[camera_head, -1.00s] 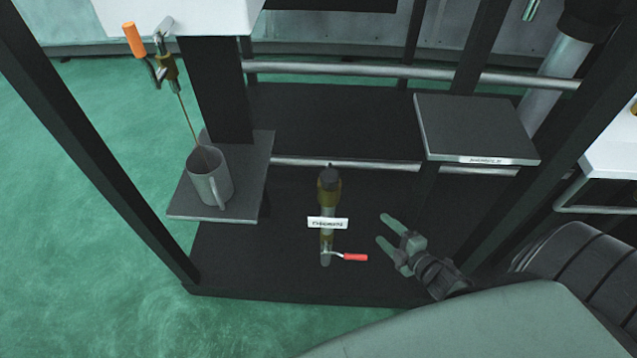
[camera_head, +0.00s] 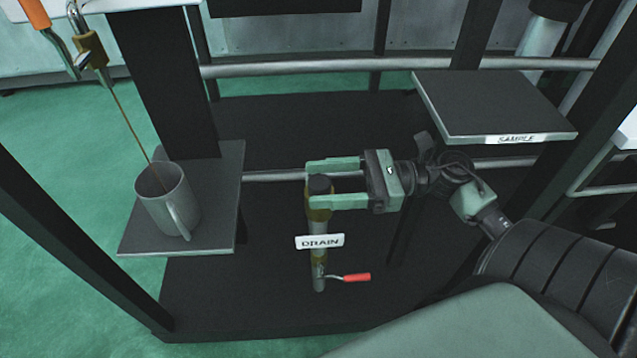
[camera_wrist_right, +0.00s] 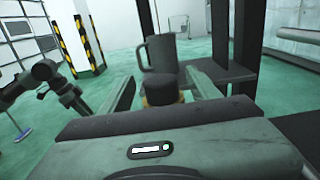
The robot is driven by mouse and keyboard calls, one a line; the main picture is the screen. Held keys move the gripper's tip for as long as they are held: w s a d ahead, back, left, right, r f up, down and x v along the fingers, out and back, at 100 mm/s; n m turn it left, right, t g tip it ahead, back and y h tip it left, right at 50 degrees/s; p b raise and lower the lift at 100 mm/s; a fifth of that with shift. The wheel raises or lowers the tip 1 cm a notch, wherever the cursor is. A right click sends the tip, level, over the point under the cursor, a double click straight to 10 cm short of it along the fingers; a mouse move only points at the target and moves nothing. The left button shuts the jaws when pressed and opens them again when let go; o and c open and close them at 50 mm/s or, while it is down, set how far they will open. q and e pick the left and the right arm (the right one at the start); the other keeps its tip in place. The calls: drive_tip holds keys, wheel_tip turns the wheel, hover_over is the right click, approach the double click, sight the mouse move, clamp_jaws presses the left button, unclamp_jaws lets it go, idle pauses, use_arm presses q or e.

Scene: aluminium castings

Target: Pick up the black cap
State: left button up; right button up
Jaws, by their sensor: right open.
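My right gripper (camera_head: 312,183) is open, with one finger on the far side of the cap and one on the near side. In the right wrist view the cap (camera_wrist_right: 161,90) shows between the two open fingers (camera_wrist_right: 160,88). I cannot tell whether either finger touches it. In the wrist view, a dark object at the left may be part of my left arm; its gripper is not clearly seen.
A DRAIN label (camera_head: 320,241) and a red-handled valve (camera_head: 356,277) are below the cap. A grey mug (camera_head: 168,203) stands on a small shelf (camera_head: 222,190) at the left, with a thin brown stream falling into it. An empty SAMPLE shelf (camera_head: 490,105) is at the right.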

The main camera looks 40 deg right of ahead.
drive_tip(key=shift+x, duration=1.95)
clamp_jaws()
drive_tip(key=shift+r, duration=0.15)
